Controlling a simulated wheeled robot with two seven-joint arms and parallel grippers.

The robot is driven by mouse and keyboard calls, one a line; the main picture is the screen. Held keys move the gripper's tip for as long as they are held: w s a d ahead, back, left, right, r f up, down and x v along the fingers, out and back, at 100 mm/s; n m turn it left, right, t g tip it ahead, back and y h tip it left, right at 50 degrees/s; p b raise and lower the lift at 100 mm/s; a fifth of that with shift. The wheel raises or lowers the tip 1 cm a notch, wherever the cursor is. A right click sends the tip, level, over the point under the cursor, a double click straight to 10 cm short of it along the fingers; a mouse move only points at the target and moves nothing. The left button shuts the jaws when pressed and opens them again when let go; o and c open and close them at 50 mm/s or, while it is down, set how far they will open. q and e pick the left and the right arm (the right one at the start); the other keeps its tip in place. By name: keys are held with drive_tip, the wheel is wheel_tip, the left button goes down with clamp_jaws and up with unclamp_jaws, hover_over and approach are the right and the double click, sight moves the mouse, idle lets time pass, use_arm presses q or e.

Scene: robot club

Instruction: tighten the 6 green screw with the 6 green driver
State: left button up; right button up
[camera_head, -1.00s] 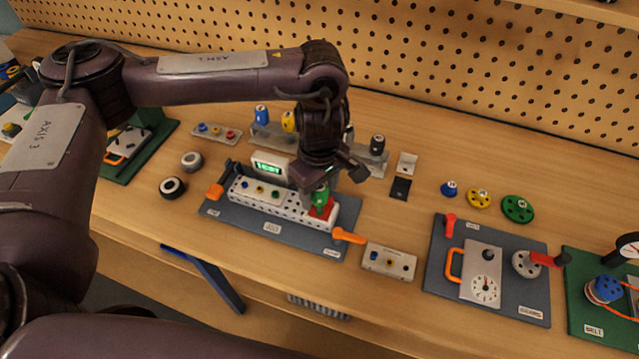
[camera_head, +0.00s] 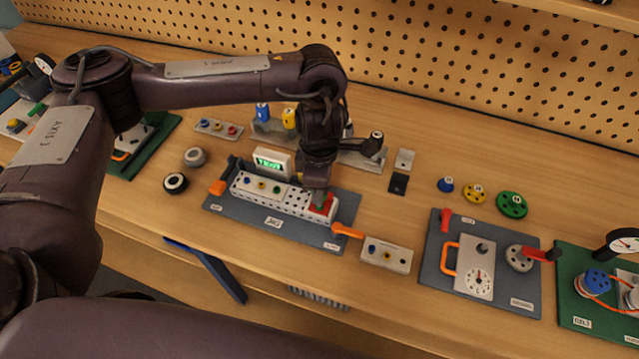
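My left gripper (camera_head: 318,187) points down over the right end of the white perforated block on the jig board, at the red piece (camera_head: 325,207). A little green of the driver (camera_head: 317,197) shows between and below its fingers, and the fingers hide most of it. The gripper appears shut on this green driver, which stands roughly upright. The green screw under it is hidden. The white block (camera_head: 265,198) carries several small coloured screws to the left. The display (camera_head: 271,163) behind it shows green text too small to read surely. My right gripper is not in view.
An orange handle (camera_head: 347,231) and a small screw plate (camera_head: 387,255) lie to the right. Boards with a dial and a belt stand further right.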

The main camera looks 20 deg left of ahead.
use_arm(q)
drive_tip(key=shift+c, duration=0.7)
drive_tip(key=shift+f+m+b, duration=0.1)
drive_tip(key=shift+m+b, duration=0.3)
drive_tip(key=shift+m, duration=0.3)
drive_tip(key=m+b, duration=0.1)
drive_tip(key=m, duration=0.2)
drive_tip(key=shift+m, duration=0.3)
drive_tip(key=shift+o, duration=1.4)
drive_tip(key=c, duration=0.3)
drive_tip(key=shift+r+p, duration=3.25)
drive_tip(key=shift+r, duration=0.4)
